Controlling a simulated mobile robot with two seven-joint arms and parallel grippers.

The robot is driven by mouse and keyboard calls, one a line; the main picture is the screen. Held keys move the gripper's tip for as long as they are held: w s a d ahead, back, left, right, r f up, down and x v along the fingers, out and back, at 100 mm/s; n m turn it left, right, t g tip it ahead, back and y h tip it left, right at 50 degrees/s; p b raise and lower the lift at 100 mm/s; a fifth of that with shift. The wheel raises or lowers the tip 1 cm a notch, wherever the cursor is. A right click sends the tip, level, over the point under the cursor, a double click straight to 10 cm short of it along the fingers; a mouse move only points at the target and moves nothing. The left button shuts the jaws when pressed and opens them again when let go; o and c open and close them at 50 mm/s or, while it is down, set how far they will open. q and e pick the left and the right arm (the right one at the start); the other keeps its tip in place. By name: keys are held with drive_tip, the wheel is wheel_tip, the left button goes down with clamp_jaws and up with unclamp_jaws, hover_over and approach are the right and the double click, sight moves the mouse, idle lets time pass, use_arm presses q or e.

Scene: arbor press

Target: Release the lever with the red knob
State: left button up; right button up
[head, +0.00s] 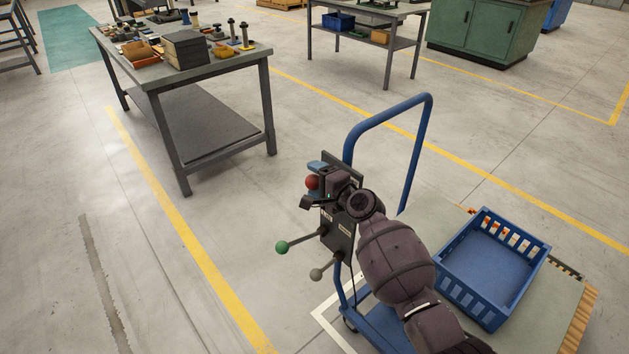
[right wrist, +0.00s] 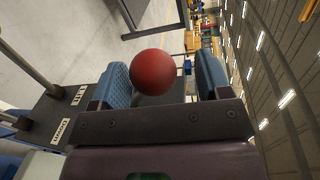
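The red knob (head: 312,182) is at the upper end of a dark lever panel (head: 340,232) on the blue cart handle. My right gripper (head: 316,184) is around the red knob, one finger on each side. In the right wrist view the red knob (right wrist: 159,72) sits between the two blue finger pads. It is close to or touching the left pad, and a clear gap shows to the right pad. The right gripper is open. The red knob's own lever rod is hidden. My left gripper is in neither view.
Two other levers stick out of the panel, with a green knob (head: 282,247) and a grey knob (head: 316,274). A blue crate (head: 447,289) stands on the cart deck. A grey workbench (head: 152,78) with parts stands at the upper left. Floor left of the panel is free.

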drive_tip(key=shift+s+a, duration=0.1)
drive_tip(key=shift+s, duration=0.15)
drive_tip(key=p+v, duration=0.2)
drive_tip(key=v, duration=0.8)
drive_tip(key=shift+d, duration=0.3)
drive_tip(key=shift+s+r, duration=0.1)
